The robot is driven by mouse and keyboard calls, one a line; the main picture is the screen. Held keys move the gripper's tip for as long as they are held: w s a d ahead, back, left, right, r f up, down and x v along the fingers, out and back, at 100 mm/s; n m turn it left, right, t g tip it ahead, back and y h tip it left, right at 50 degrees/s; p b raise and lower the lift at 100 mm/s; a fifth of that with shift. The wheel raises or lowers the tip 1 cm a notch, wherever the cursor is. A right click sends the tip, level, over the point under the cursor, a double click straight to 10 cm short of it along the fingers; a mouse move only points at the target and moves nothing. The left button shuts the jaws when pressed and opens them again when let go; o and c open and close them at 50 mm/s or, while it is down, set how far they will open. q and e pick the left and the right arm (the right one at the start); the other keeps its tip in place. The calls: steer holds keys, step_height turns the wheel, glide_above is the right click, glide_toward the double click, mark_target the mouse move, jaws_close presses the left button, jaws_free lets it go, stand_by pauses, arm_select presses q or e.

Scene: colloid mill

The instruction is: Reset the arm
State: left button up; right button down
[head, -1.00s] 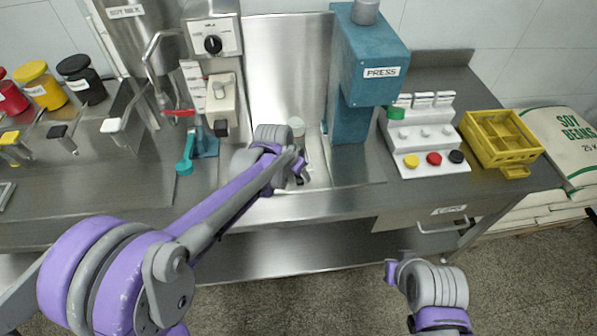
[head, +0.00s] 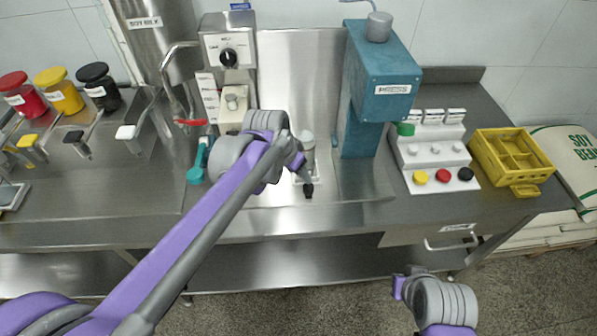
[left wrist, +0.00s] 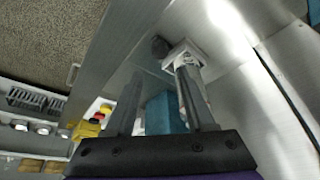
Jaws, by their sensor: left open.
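My left arm reaches over the steel counter in the head view, and its gripper (head: 304,178) is over the tray area in front of the blue press. In the left wrist view the two dark fingers (left wrist: 160,90) stand apart with nothing held between them. A white square piece (left wrist: 186,56) and a dark round knob (left wrist: 159,46) lie beyond the fingertips. A small dark piece (head: 308,191) shows at the gripper's end in the head view; I cannot tell whether they touch. My right arm's grey wrist (head: 443,302) is low in front of the counter, its fingers not discernible.
The blue press (head: 380,90) stands right of my left gripper. The button panel (head: 434,155) and yellow crate (head: 512,160) are further right. The dial machine (head: 228,60) and teal-handled part (head: 198,165) are left. Red, yellow and black jars stand far left. Floor is open in front.

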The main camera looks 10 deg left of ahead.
arm_select(q)
steer(key=s+a+f+n, duration=0.2)
steer(key=s+a, duration=0.1)
steer(key=s, duration=0.4)
steer(key=s+a+f+n+t+y, duration=0.1)
steer(key=s+a+f+n, duration=0.1)
steer(key=s, duration=0.5)
steer(key=s+a+f+n+y, duration=0.1)
steer(key=s+a+f+n, duration=0.1)
steer(key=s+a, duration=0.2)
steer(key=s, duration=0.3)
steer(key=shift+s+a+t, duration=0.15)
steer(key=shift+a+t, duration=0.25)
steer(key=shift+r, duration=0.1)
stand_by(0.6)
